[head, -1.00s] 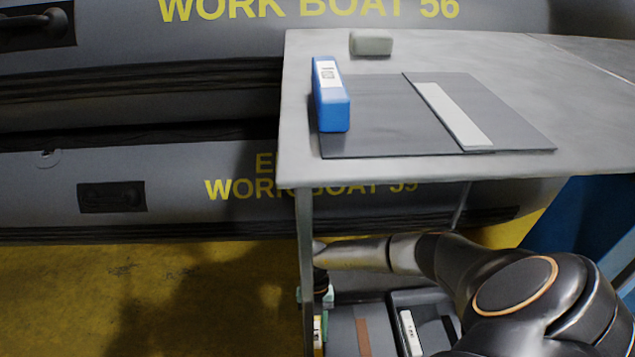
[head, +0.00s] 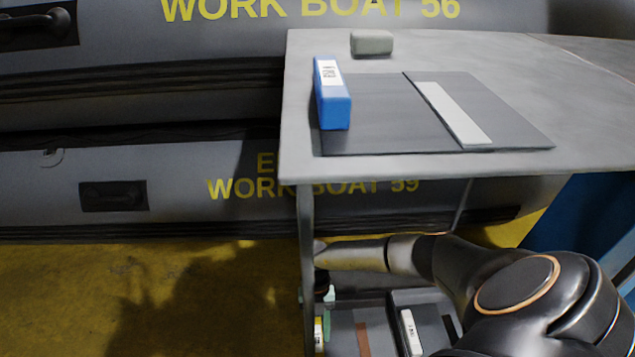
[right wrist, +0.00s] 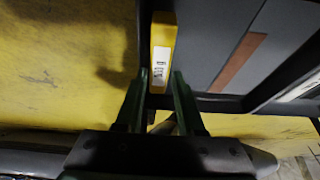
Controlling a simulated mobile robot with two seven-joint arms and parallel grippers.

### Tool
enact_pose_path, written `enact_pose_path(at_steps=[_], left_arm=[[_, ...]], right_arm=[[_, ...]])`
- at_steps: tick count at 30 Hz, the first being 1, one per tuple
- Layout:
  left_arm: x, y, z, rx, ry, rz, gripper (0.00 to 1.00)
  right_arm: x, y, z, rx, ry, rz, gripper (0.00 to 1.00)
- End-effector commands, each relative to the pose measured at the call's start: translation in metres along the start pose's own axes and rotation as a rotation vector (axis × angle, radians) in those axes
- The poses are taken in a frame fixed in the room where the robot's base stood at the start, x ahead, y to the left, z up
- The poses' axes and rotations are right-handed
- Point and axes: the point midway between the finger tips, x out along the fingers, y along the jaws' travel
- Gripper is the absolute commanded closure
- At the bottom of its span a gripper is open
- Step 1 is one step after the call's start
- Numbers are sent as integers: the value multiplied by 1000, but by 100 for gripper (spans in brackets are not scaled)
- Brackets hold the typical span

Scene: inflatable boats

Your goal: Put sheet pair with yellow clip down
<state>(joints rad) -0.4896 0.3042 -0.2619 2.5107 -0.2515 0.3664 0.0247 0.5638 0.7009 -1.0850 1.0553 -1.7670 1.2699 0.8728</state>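The yellow clip (right wrist: 163,35) with a white label is at the left edge of a dark grey sheet pair (right wrist: 208,40) with a brown strip. In the head view the clip (head: 318,336) and sheets (head: 342,330) lie low beneath the tabletop, partly cut off. I cannot tell whether the sheets rest on the tray beneath. My left gripper is out of view.
On the table (head: 580,90) lies another sheet pair (head: 380,110) with a blue clip (head: 331,95) and a white strip. A grey block (head: 371,43) stands behind it. A white clip (head: 410,332) lies in a dark compartment beside the sheets. A table leg (head: 306,240) stands close to my right gripper.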

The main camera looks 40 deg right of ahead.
Motion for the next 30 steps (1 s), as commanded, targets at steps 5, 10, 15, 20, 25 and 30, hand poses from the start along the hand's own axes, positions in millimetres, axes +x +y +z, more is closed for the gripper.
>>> enact_pose_path(at_steps=[5, 10, 15, 20, 25, 30], left_arm=[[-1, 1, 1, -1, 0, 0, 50], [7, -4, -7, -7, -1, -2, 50], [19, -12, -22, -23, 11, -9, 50], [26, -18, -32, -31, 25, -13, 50], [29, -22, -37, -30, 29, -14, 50], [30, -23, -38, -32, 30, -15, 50]], right_arm=[[6, -1, -1, 2, -10, -1, 38], [-25, 1, -5, 0, -13, 5, 38], [-69, 1, -5, 0, -12, 6, 38], [-101, 0, -5, 1, -12, 6, 38], [-121, 1, -5, 0, -10, 7, 38], [-128, 1, -5, 0, -9, 6, 38]])
